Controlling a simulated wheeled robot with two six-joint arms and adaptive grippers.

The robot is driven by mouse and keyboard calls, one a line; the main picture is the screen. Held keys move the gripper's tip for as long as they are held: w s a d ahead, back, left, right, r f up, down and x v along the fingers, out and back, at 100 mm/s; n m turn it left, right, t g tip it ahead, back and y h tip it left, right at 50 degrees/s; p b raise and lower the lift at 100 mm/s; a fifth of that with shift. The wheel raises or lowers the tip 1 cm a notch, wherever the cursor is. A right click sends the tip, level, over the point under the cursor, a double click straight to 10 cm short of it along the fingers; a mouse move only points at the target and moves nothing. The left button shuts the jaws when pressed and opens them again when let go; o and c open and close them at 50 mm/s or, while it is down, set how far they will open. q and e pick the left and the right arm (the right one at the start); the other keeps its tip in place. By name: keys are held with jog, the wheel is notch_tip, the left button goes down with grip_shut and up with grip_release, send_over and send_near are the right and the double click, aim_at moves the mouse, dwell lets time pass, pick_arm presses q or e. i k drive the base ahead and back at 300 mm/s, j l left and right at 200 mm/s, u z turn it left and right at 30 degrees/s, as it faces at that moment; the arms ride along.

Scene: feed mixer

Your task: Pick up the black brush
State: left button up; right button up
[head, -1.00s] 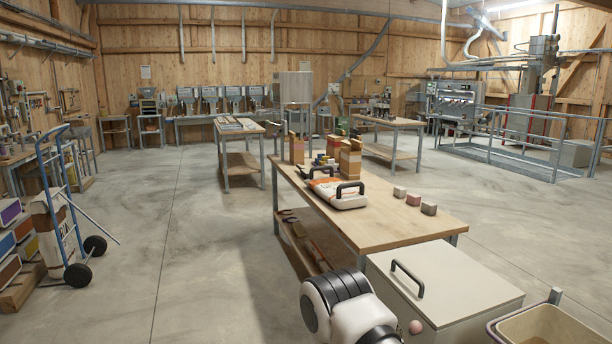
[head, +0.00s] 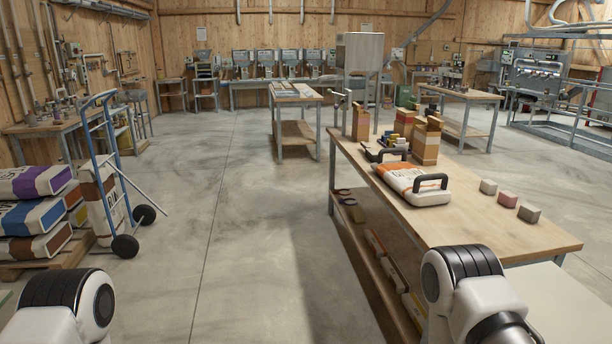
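I cannot make out a black brush for certain in the head view. A wooden worktable (head: 480,222) stands to the right. On it lies a white and orange bag (head: 408,184) with a black handle-like piece (head: 430,181) on top. A second black curved piece (head: 393,152) shows just behind it. The lower shelf (head: 368,262) holds two dark round items (head: 345,197) and longer packages, too small to name. Parts of my arms show at the bottom left and bottom right, but neither gripper is in view.
A blue hand truck (head: 108,150) and stacked sacks (head: 40,215) stand on the left. The concrete floor (head: 240,220) between is clear.

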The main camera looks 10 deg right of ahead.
aim_at(371, 154)
jog(key=i, duration=3.4)
jog(key=l+z, duration=0.05)
jog(key=l, duration=0.05)
